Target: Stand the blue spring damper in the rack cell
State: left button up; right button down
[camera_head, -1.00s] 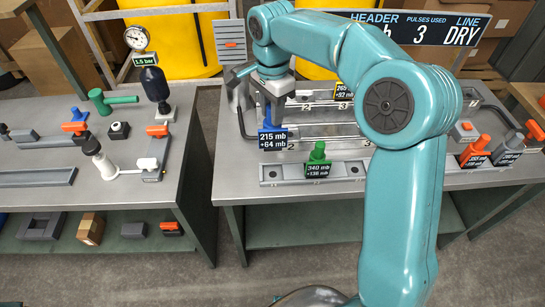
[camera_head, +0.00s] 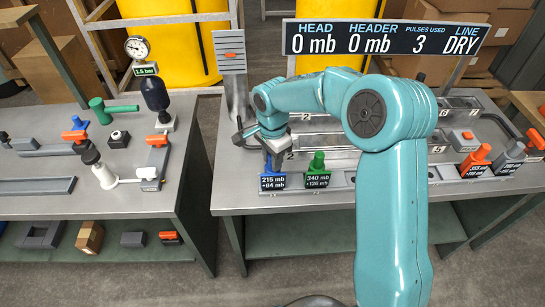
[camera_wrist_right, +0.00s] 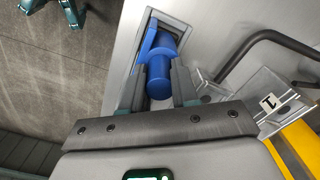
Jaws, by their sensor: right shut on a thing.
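The blue spring damper (camera_head: 272,183) is at the left end of the front rack (camera_head: 345,184), with a 215 mb tag. My right gripper (camera_head: 275,150) is shut on it from above. In the right wrist view the damper (camera_wrist_right: 160,68) sits between the two fingers (camera_wrist_right: 160,88), and its far end lies inside the outline of a rectangular cell (camera_wrist_right: 143,33). It looks about upright. I cannot tell whether its base touches the cell floor. My left gripper is not in view.
A green damper (camera_head: 317,164) stands just right of the blue one. An orange damper (camera_head: 475,160) and a grey one (camera_head: 508,158) stand at the rack's right.

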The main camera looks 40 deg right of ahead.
jog(key=shift+a+f+b, duration=0.1)
jog(key=shift+f+b, duration=0.1)
jog(key=shift+b, duration=0.1)
jog(key=c, duration=0.9)
grip_release()
jog(key=shift+w, duration=0.1)
jog(key=shift+o, duration=0.2)
jog(key=shift+r, duration=0.1)
notch_tip(320, 180, up, 12)
jog(key=shift+r+p, duration=0.2)
jog(key=shift+p, duration=0.1)
